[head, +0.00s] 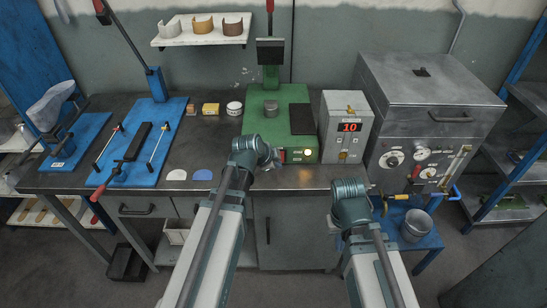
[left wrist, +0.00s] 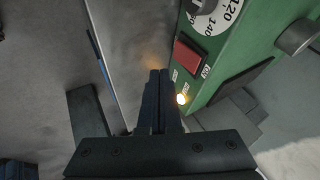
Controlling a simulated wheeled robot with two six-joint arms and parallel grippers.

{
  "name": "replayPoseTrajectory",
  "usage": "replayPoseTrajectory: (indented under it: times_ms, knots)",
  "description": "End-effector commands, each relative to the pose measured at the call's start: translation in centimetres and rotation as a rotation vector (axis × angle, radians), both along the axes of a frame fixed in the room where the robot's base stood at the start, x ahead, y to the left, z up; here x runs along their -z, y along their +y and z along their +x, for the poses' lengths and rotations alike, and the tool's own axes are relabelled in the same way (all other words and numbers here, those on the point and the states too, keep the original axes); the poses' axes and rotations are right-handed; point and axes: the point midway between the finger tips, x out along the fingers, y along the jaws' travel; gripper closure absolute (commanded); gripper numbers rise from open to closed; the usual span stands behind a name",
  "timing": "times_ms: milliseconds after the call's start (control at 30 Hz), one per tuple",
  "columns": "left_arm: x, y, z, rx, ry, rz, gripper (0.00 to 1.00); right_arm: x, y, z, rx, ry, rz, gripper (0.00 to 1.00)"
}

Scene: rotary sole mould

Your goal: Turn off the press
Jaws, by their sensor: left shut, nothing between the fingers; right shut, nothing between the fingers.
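The green press (head: 268,128) stands at the middle of the bench, with a dark plate on its top. In the left wrist view its green front panel (left wrist: 240,60) carries a red rocker switch (left wrist: 190,55), a lit lamp (left wrist: 181,99) and a numbered dial (left wrist: 212,18). My left gripper (head: 273,162) is at the left front of the press. Its shut, empty fingers (left wrist: 159,75) point beside the panel, apart from the switch in the picture. My right gripper (head: 350,188) is shut and empty in front of the bench edge, below the display box.
A grey display box (head: 346,140) reading 10 stands right of the press. Right of it is a large grey oven-like unit (head: 425,110) with dials. Blue plates with tools (head: 150,125) lie on the left. A shelf (head: 200,40) hangs behind.

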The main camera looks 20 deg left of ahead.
Motion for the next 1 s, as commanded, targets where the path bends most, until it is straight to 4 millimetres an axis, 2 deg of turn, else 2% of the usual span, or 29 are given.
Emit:
replayPoseTrajectory:
  times_ms: [33, 100, 300, 500, 1000]
  knots:
    - [-1.6, 0.4, -0.6, -0.002, 0.0, 0.0, 1.0, -1.6, 0.0, 0.0, 0.0, 0.0, 0.0, 1.0]
    - [-2.7, 0.7, -1.2, -0.003, 0.0, -0.001, 1.0, -2.7, 0.0, 0.0, 0.0, 0.0, 0.0, 1.0]
    - [-5.8, 1.5, -3.2, -0.003, 0.001, 0.0, 1.0, -5.8, 0.0, 0.0, 0.0, 0.0, 0.0, 1.0]
    - [-8.0, 2.1, -4.6, -0.002, 0.001, 0.0, 1.0, -8.0, 0.0, 0.0, 0.0, 0.0, 0.0, 1.0]
    - [-7.9, 2.4, -4.9, -0.001, 0.011, -0.003, 1.0, -8.0, 0.0, 0.0, 0.0, 0.0, 0.0, 1.0]
